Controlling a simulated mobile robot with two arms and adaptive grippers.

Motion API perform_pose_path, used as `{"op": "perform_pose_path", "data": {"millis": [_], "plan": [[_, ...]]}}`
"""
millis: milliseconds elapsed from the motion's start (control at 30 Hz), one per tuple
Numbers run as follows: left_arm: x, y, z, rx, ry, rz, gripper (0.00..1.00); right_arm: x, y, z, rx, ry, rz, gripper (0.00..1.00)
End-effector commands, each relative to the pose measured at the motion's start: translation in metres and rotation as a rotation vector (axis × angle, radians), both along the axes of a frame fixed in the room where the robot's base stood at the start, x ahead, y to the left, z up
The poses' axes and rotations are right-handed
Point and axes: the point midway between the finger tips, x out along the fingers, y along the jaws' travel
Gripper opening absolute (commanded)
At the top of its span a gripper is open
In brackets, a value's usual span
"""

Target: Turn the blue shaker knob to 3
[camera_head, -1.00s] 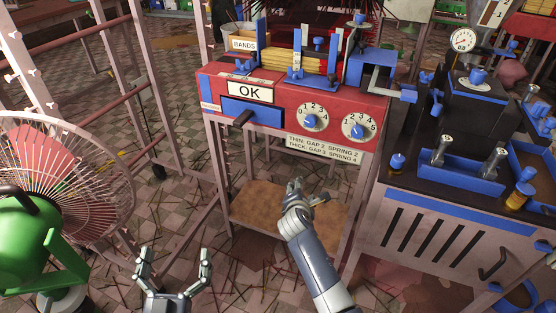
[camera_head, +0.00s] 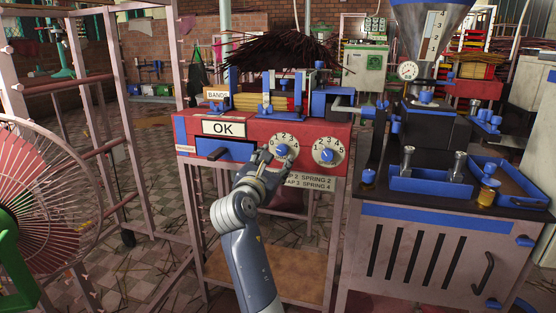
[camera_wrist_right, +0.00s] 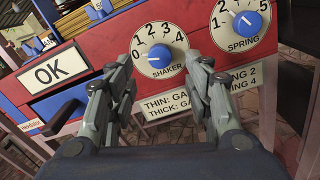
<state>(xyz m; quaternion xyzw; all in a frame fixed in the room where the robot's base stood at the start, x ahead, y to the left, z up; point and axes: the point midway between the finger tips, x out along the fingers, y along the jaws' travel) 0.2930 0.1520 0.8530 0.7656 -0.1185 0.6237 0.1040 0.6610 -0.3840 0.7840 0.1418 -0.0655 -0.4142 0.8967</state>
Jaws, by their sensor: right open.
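The blue shaker knob (camera_wrist_right: 158,56) sits at the centre of a white round dial marked 0 to 4, labelled SHAKER. A pale mark on it seems to point left, toward 0. In the head view the knob (camera_head: 281,150) is on the red machine's front, partly behind my right gripper (camera_head: 265,163). In the right wrist view that gripper (camera_wrist_right: 163,68) is open and empty, its fingers below and on either side of the dial. I cannot tell how far the fingertips are from it. My left gripper is out of view.
The blue spring knob (camera_wrist_right: 247,24) is on a second dial (camera_head: 328,152) just right. A blue drawer with a dark handle (camera_head: 218,154) is left, under an OK sign (camera_head: 223,128). A label plate (camera_wrist_right: 200,95) is below the dials. A dark bench (camera_head: 440,190) stands right.

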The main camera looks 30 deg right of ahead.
Motion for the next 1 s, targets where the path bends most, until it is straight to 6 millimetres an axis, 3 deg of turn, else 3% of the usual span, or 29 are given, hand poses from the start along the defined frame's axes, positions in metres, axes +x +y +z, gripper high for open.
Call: {"op": "perform_pose_path", "data": {"millis": [100, 300, 733, 767, 933, 1000], "plan": [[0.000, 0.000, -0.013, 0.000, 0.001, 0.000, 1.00, 0.016, -0.019, -0.003, 0.000, 0.000, -0.001, 0.47], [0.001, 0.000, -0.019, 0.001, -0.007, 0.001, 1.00, 0.035, -0.040, -0.003, 0.000, 0.001, 0.000, 0.47], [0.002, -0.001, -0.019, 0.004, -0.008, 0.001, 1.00, 0.042, -0.049, -0.001, 0.000, 0.000, 0.001, 0.47], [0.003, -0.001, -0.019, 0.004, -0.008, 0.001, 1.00, 0.042, -0.049, -0.001, 0.000, 0.000, 0.001, 0.45], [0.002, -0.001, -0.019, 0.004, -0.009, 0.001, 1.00, 0.042, -0.049, -0.001, 0.000, 0.000, 0.001, 0.06], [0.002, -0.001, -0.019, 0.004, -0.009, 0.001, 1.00, 0.042, -0.049, -0.001, 0.000, 0.000, 0.001, 0.03]]}}
